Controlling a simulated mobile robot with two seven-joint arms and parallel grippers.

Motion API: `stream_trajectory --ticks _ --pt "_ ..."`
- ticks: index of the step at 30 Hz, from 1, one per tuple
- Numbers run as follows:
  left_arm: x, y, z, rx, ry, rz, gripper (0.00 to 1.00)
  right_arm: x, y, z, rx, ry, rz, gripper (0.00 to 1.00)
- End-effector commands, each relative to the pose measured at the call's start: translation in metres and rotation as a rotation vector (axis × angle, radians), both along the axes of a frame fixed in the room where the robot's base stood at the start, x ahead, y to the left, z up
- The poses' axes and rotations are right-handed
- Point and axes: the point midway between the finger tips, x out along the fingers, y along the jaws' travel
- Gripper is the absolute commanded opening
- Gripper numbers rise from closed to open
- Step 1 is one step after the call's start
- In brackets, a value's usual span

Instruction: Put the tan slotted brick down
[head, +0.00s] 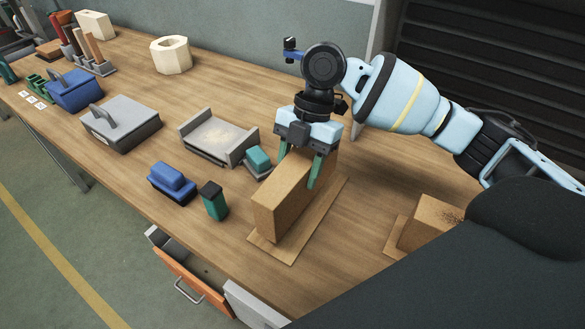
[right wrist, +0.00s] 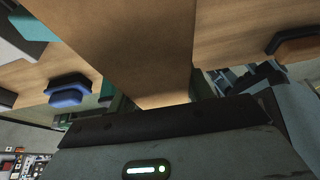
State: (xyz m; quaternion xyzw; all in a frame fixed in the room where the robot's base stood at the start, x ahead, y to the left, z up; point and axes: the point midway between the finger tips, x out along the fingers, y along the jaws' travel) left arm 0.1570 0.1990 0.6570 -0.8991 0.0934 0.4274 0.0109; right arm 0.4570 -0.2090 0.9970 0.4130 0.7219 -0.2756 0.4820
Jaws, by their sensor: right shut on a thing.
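The tan brick (head: 285,203) stands on its long narrow side on a thin tan board (head: 278,248) on the workbench. My right gripper (head: 301,167) reaches down from above, its green fingers on either side of the brick's upper part, shut on it. Any slot is hard to make out. Whether the brick rests fully on the board or hangs just above it, I cannot tell. In the right wrist view the brick (right wrist: 125,40) fills the upper middle, between the fingers. My left gripper is not in view.
A green block (head: 213,201), a blue brush-like piece (head: 172,184) and a grey tray (head: 217,137) lie left of the brick. Another tan brick (head: 428,222) sits on a board at right. Open drawers (head: 190,285) jut out below the front edge.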

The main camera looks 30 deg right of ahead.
Motion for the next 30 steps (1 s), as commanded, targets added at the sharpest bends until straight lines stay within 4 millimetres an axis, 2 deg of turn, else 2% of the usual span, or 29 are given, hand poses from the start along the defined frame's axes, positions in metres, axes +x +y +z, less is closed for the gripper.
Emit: stream_trajectory --ticks 7,15,27,28,30 --pt "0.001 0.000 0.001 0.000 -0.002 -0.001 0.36 0.004 -0.015 0.001 0.001 -0.004 -0.004 0.00" --pt "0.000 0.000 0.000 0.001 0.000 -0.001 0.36 0.003 -0.013 -0.032 0.002 -0.005 -0.001 0.00" --pt "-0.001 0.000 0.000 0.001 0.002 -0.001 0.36 0.003 -0.012 -0.036 0.003 -0.005 0.000 0.00" --pt "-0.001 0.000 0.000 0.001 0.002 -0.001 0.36 0.003 -0.013 -0.038 0.000 -0.001 0.000 0.53" --pt "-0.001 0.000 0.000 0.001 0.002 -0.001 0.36 0.003 -0.013 -0.037 0.000 -0.001 0.000 0.62"
